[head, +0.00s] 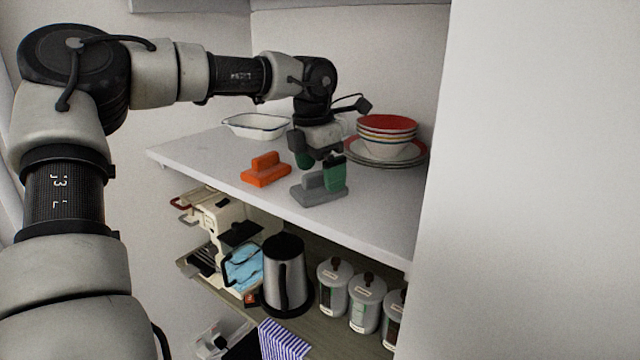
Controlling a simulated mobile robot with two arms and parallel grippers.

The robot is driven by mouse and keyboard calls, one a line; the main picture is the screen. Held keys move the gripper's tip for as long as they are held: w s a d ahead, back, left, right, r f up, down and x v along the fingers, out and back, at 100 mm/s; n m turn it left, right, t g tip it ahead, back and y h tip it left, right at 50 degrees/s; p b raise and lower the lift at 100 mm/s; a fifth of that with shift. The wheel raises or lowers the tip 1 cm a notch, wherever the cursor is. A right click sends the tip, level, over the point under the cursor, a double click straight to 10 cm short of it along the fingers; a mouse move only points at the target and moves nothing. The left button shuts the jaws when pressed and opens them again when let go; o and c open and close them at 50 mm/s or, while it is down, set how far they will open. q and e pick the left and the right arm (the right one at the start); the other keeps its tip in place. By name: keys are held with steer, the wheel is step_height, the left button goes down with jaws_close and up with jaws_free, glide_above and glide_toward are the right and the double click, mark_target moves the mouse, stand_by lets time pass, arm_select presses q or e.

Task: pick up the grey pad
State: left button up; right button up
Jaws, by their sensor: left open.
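The grey pad (308,191) lies on the white upper shelf near its front edge. It has a flat base and a raised grey block on top. My left gripper (317,158) is open and points down, just behind and above the grey pad in the picture. Its fingers are partly hidden, and a dark green patch shows by the left finger. My right gripper is not in view.
An orange pad (265,171) lies left of the grey one. A white dish (255,126) and stacked bowls (387,135) on plates stand behind. The lower shelf holds a kettle (284,275), canisters (334,287) and a coffee machine (218,222). A white wall closes the right side.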

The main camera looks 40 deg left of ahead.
mark_target(319, 172)
arm_select(q)
step_height(319, 172, down, 2)
steer(key=shift+f+p, duration=0.2)
steer(key=shift+p, duration=0.15)
steer(key=shift+w+f, duration=0.1)
steer(key=shift+f, duration=0.35)
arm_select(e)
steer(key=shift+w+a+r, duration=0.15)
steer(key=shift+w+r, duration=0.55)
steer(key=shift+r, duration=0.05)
arm_select(q)
steer(key=shift+c, duration=0.3)
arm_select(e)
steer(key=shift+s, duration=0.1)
arm_select(q)
steer(key=shift+c, duration=1.1)
steer(key=c, duration=0.8)
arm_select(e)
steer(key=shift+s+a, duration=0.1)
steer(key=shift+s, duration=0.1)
arm_select(q)
steer(key=shift+r, duration=0.2)
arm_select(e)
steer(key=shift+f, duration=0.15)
